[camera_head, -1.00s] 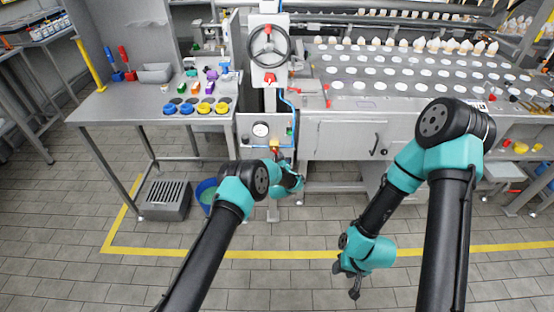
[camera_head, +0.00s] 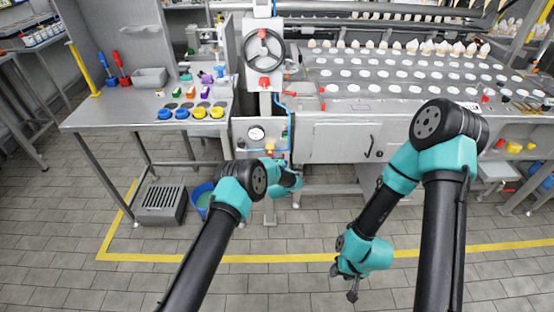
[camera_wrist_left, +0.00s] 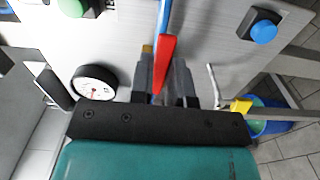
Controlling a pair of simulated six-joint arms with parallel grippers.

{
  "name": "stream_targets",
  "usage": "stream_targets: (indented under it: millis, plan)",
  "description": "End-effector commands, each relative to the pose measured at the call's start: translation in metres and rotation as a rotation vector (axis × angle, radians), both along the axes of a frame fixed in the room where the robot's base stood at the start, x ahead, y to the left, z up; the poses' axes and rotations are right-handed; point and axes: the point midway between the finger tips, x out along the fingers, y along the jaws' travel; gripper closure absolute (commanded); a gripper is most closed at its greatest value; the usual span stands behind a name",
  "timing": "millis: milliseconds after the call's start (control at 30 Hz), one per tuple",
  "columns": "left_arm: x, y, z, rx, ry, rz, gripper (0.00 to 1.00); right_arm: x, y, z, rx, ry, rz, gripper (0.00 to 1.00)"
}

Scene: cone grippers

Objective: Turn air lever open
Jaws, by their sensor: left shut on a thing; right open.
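The red air lever (camera_wrist_left: 164,62) shows in the left wrist view, a narrow handle roughly in line with a blue hose (camera_wrist_left: 164,14) above it. My left gripper (camera_wrist_left: 166,82) is shut on the lever, its grey fingers on either side. In the head view my left gripper (camera_head: 291,176) is at the lower part of the gauge panel (camera_head: 242,127), and I cannot make out the lever clearly there. My right gripper (camera_head: 348,283) is open and empty, low over the floor, well apart from the machine.
A pressure gauge (camera_wrist_left: 95,84), a green button (camera_wrist_left: 72,6) and a blue button (camera_wrist_left: 263,31) are close around the left gripper. A handwheel (camera_head: 263,50) stands above the panel. A blue bucket (camera_head: 202,197) and a grey crate (camera_head: 161,203) are on the floor.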

Motion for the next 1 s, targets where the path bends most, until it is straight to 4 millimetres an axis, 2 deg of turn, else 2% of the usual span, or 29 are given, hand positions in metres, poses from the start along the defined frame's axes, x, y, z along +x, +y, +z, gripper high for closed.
stream_targets:
  millis: [600,633,900,1000]
  plan:
    - [-0.0001,-0.0001,0.0022,-0.065,0.001,0.000,1.00,0.0000,0.0000,0.0000,0.000,0.000,0.000,0.57]
    - [-0.0001,-0.0001,0.0022,-0.065,0.001,0.000,0.82,0.0000,0.0000,0.0000,0.000,0.000,0.000,0.57]
    - [0.0000,-0.0001,0.0022,-0.064,0.001,0.000,0.57,0.0000,0.0000,0.0000,0.000,0.000,0.000,0.57]
    - [0.0000,-0.0001,0.0022,-0.063,0.001,0.000,0.57,0.0000,0.0000,0.0000,0.000,0.000,0.000,0.57]
